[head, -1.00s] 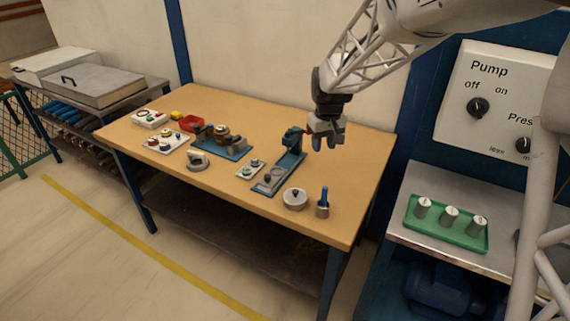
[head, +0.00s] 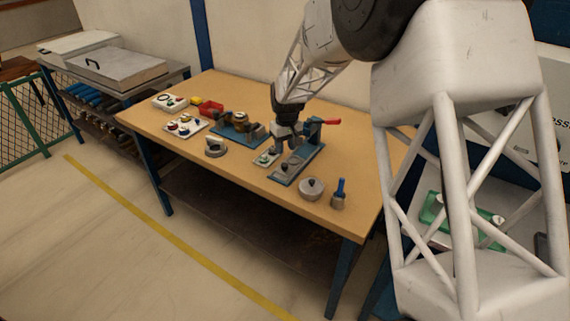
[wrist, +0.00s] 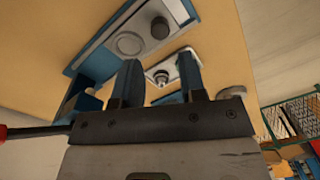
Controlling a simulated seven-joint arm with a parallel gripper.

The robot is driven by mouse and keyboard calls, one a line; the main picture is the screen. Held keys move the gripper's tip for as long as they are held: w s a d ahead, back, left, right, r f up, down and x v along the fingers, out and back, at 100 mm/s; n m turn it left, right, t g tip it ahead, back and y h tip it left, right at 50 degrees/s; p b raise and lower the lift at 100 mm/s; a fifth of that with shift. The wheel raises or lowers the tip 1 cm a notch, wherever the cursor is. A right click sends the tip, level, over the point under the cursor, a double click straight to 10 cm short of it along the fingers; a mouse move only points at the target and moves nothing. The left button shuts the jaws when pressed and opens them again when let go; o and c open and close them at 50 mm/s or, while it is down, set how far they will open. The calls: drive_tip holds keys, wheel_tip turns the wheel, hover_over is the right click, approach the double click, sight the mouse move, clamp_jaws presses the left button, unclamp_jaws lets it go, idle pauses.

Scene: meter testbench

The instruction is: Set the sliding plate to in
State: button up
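A blue fixture (head: 309,161) stands near the right end of the workbench, with an upright clamp and a red handle (head: 333,121). A grey plate lies on its front part and carries a dark knob (head: 285,167); I take this for the sliding plate. In the wrist view the grey plate (wrist: 108,32) shows a round disc and the black knob (wrist: 160,28), ahead of the fingers. My gripper (head: 288,147) hangs over the fixture beside the clamp. In the wrist view its two blue fingers (wrist: 160,64) are apart with nothing between them. How far in the plate sits is unclear.
A small button panel (head: 266,158) lies just left of the fixture. A round grey pot (head: 312,188) and a blue-handled tool (head: 339,194) stand to the right. The blue vise-like device (head: 240,130) is further left.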

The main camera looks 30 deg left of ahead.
sight(285, 164)
drive_tip(key=shift+s+f, duration=0.1)
drive_tip(key=shift+f, duration=3.8)
